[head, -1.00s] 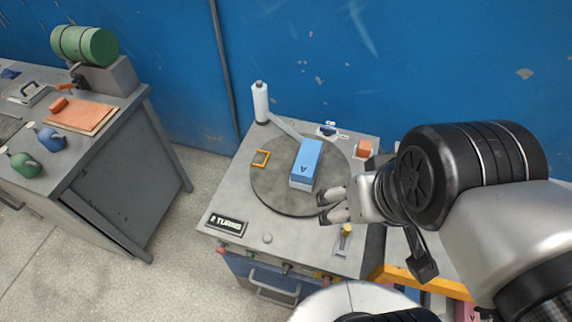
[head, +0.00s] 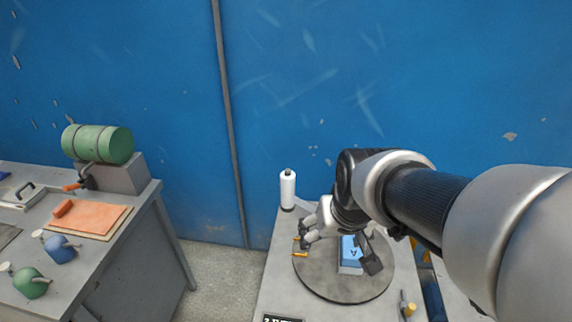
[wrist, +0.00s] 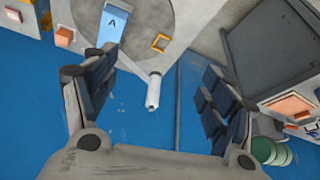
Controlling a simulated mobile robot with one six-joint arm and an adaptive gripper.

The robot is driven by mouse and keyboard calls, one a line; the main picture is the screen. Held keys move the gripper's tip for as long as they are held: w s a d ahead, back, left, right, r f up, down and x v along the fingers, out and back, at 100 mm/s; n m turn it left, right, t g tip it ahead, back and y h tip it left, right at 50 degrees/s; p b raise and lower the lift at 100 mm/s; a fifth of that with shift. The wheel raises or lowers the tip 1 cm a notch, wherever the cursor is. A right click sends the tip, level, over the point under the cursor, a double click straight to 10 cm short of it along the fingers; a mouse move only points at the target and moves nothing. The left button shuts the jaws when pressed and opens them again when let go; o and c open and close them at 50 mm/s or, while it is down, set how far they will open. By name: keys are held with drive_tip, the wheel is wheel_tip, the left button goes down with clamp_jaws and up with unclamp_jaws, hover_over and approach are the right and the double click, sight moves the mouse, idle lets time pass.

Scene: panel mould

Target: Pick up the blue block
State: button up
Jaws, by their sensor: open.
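The blue block (head: 346,254), marked with a letter A, sits on the round grey turntable (head: 330,289). In the head view my arm hides part of it. My gripper (head: 307,238) is left of the block, above the turntable's far left edge, and appears apart from it. In the wrist view the block (wrist: 115,22) is at the top, beyond the left finger. My gripper (wrist: 155,78) is open there, with nothing between its fingers.
An orange square frame (head: 298,247) lies on the turntable by my gripper. A white bottle (head: 288,190) stands behind, near the blue wall. A yellow-topped item (head: 409,308) is at front right. Another bench (head: 120,235) with a green cylinder (head: 98,144) stands left.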

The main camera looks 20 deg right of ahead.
drive_tip(key=w+d+f+m, duration=0.1)
drive_tip(key=w+d+f, duration=0.3)
drive_tip(key=w+d, duration=0.15)
drive_tip(key=m+h, duration=0.1)
drive_tip(key=m, duration=0.1)
approach(352, 242)
drive_tip(key=shift+g, duration=0.3)
drive_tip(key=b+x, duration=0.1)
drive_tip(key=x, duration=0.1)
drive_tip(key=b+x, duration=0.2)
drive_tip(key=x, duration=0.1)
drive_tip(key=shift+w, duration=0.35)
drive_tip(key=shift+w+d+b+x, duration=0.15)
drive_tip(key=shift+b+x, duration=0.25)
drive_tip(key=shift+x, duration=0.6)
drive_tip(key=shift+w+d+b+x, duration=0.1)
drive_tip(key=shift+b+x, duration=0.3)
drive_tip(key=shift+x, duration=0.55)
drive_tip(key=shift+w+d+b+x, duration=0.15)
drive_tip(key=shift+b+x, duration=0.25)
drive_tip(key=shift+x, duration=0.6)
drive_tip(key=shift+r, duration=0.25)
drive_tip(key=shift+s, duration=0.1)
drive_tip(key=c, duration=1.6)
